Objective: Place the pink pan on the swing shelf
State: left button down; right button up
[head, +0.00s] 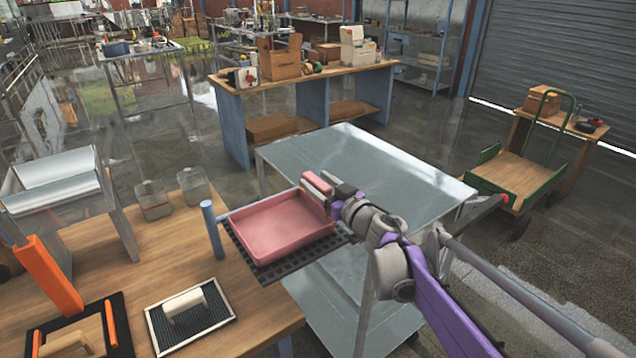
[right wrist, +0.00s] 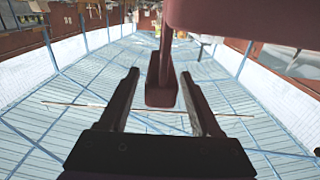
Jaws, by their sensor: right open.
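The pink pan (head: 283,228) is a shallow rectangular tray. It lies level over the black perforated swing shelf (head: 238,240), whose rim shows around the pan and which is joined to a blue post (head: 212,228). The pan appears to rest on the shelf. My right gripper (head: 330,190) is at the pan's far right corner, by its pink grip. In the right wrist view the fingers are open, with the dark reddish grip (right wrist: 161,88) between and beyond their tips; contact cannot be told. Part of the pan (right wrist: 245,18) fills the upper right there. My left gripper is not in view.
The wooden bench (head: 100,256) holds clear jars (head: 153,199), a metal chute (head: 62,190), an orange-handled tool (head: 48,273) and a white-handled float (head: 188,303). A bare metal table (head: 365,170) stands behind the pan. A green cart (head: 520,180) is at the right.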

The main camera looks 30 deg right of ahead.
jog(key=s+b, duration=0.1)
jog(key=s, duration=1.1)
jog(key=s+a+f+g, duration=0.6)
jog(key=s+a+f, duration=0.2)
jog(key=f, duration=0.4)
jog(key=s+a+f+g+h, duration=0.1)
jog(key=s+a+f+g, duration=0.5)
jog(key=s+a+f, duration=0.3)
notch_tip(320, 180, down, 4)
jog(key=shift+s+a+m+g+h, duration=0.15)
jog(key=shift+s+m+g+h, duration=0.2)
jog(key=shift+s, duration=0.8)
